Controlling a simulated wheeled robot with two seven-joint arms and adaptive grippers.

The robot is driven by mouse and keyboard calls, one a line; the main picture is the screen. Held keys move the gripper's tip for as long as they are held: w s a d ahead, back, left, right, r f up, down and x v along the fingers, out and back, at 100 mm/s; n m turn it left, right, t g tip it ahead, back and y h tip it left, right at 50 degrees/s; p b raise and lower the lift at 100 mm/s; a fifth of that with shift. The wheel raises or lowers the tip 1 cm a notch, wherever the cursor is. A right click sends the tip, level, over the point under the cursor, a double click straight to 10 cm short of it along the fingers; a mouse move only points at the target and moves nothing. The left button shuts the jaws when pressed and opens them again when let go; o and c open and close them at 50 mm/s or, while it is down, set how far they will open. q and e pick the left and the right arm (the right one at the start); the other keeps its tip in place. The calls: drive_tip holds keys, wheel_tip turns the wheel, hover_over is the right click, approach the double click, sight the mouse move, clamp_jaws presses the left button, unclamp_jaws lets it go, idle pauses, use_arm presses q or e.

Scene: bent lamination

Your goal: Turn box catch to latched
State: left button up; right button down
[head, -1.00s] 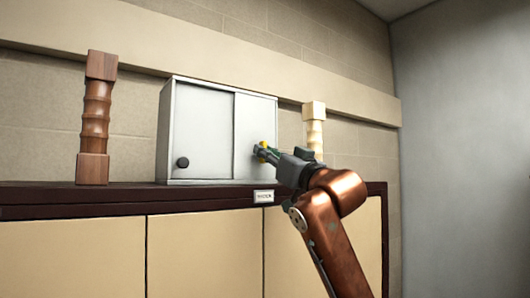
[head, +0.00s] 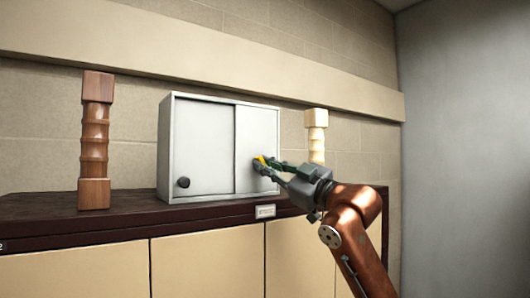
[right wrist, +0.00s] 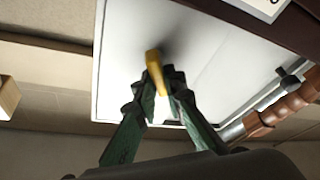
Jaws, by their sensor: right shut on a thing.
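The box (head: 203,145) is a pale grey cabinet with two front panels, standing on the dark counter. Its catch (head: 260,161) is a small yellow handle on the right panel, tilted in the head view. My right gripper (head: 265,167) is shut on the catch, reaching in from the right. In the right wrist view the yellow catch (right wrist: 153,68) stands between the green fingers of the gripper (right wrist: 161,82), against the pale panel. The fingers hide part of the catch and its base. My left gripper is out of view.
A brown turned post (head: 95,140) stands left of the box and a pale post (head: 316,135) stands right, behind my right arm. A label (head: 265,211) is on the counter's front edge (head: 120,226).

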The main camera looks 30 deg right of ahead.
drive_tip(key=shift+s+r+n+g+p, duration=0.15)
drive_tip(key=shift+n+g+p, duration=0.25)
drive_tip(key=shift+n+p, duration=0.7)
drive_tip(key=n+g+y+p, duration=0.1)
drive_tip(key=n, duration=0.1)
drive_tip(key=shift+n, duration=0.3)
drive_tip(key=n, duration=0.1)
drive_tip(key=n+g, duration=0.1)
drive_tip(key=n, duration=0.1)
drive_tip(key=shift+a+f+y, duration=0.2)
drive_tip(key=shift+f+y, duration=0.1)
drive_tip(key=shift+f, duration=0.05)
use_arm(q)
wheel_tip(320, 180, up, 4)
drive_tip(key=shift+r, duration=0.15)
use_arm(e)
drive_tip(key=n+g, duration=0.1)
drive_tip(key=n, duration=0.1)
drive_tip(key=n+g, duration=0.1)
drive_tip(key=n, duration=0.1)
drive_tip(key=shift+f+n, duration=0.3)
drive_tip(key=shift+f, duration=0.05)
drive_tip(key=c, duration=2)
unclamp_jaws()
drive_tip(key=v, duration=1.2)
drive_tip(key=shift+r, duration=0.1)
drive_tip(key=shift+a, duration=0.15)
